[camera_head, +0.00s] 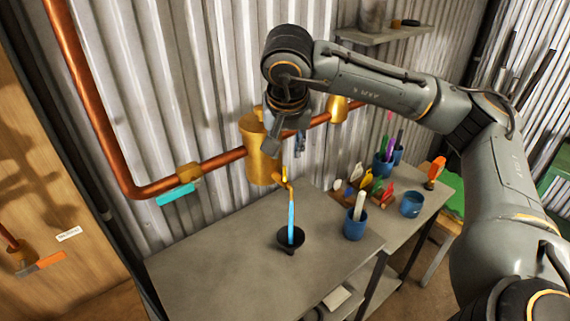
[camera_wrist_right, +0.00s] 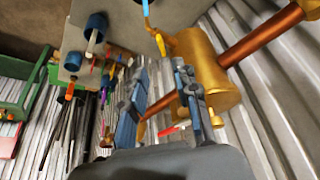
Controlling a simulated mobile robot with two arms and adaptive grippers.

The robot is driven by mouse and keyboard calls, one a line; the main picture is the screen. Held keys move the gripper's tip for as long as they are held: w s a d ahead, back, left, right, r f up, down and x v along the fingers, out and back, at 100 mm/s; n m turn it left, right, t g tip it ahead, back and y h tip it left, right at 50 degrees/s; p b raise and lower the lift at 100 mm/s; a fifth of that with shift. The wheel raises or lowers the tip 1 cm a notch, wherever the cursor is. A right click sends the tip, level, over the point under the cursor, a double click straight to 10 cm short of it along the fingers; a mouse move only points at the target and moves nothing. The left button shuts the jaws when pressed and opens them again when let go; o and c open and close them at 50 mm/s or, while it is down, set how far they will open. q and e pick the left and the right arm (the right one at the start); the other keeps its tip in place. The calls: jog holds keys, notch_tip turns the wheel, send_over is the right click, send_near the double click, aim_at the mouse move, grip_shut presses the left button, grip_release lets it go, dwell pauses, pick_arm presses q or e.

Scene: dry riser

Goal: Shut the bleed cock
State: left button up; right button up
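A brass cylinder (camera_head: 262,150) sits on the copper pipe against the corrugated wall. A bent brass spout (camera_head: 283,178) comes from its lower side, and a light blue stream (camera_head: 291,215) runs down into a black funnel (camera_head: 290,238) on the bench. My right gripper (camera_head: 286,143) hangs in front of the cylinder. In the right wrist view its two fingers (camera_wrist_right: 160,108) are apart, beside the cylinder (camera_wrist_right: 210,72), with nothing held. A small red piece (camera_wrist_right: 172,131) shows between the fingers; I cannot tell whether it is the cock's handle. My left gripper is out of view.
A valve with a teal lever (camera_head: 176,194) is on the pipe at left. An orange lever (camera_head: 48,262) is by the wooden panel. Blue cups (camera_head: 355,225), colored tags (camera_head: 370,185) and pens (camera_head: 387,148) stand on the right of the bench. The bench's left part (camera_head: 215,265) is clear.

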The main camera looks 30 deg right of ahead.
aim_at(285, 171)
jog(key=p+x, duration=0.2)
jog(key=x, duration=0.5)
jog(key=shift+w+f, duration=0.2)
jog(key=shift+f, duration=0.05)
jog(key=shift+w+d+f, duration=0.1)
jog(key=shift+w+f, duration=0.1)
jog(key=shift+f, duration=0.35)
grip_shut()
